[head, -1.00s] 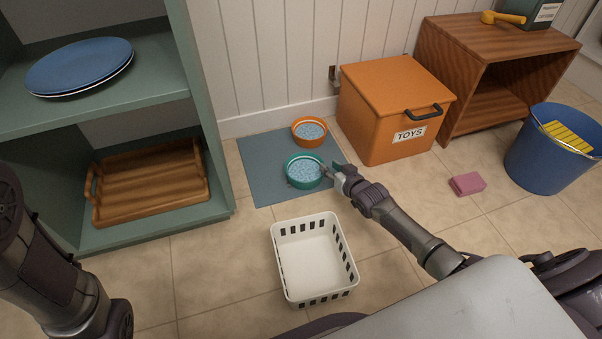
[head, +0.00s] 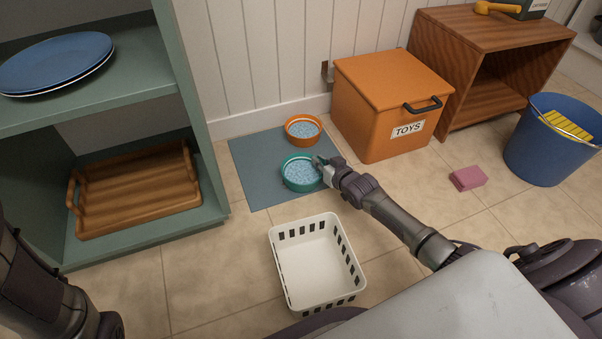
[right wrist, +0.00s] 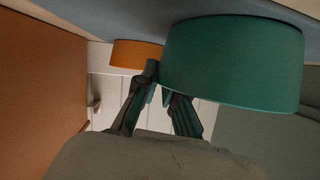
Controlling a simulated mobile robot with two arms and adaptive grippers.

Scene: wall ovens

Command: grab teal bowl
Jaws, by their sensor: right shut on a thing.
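The teal bowl (head: 301,186), filled with light blue contents, sits on the blue-grey mat (head: 252,179) in the head view. My right gripper (head: 323,170) reaches in from the right and is shut on the bowl's right rim. In the right wrist view, the teal bowl (right wrist: 232,62) is large at the upper right. The gripper's fingers (right wrist: 158,92) meet at its left edge, one of them partly hidden by the bowl. Only part of my left arm shows at the lower left; its gripper is out of view.
An orange bowl (head: 304,141) stands just behind on the mat. A white basket (head: 318,298) is in front. An orange toy box (head: 385,133) stands to the right, and a green shelf (head: 204,208) to the left. A pink sponge (head: 468,177) and blue bucket (head: 545,160) are farther right.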

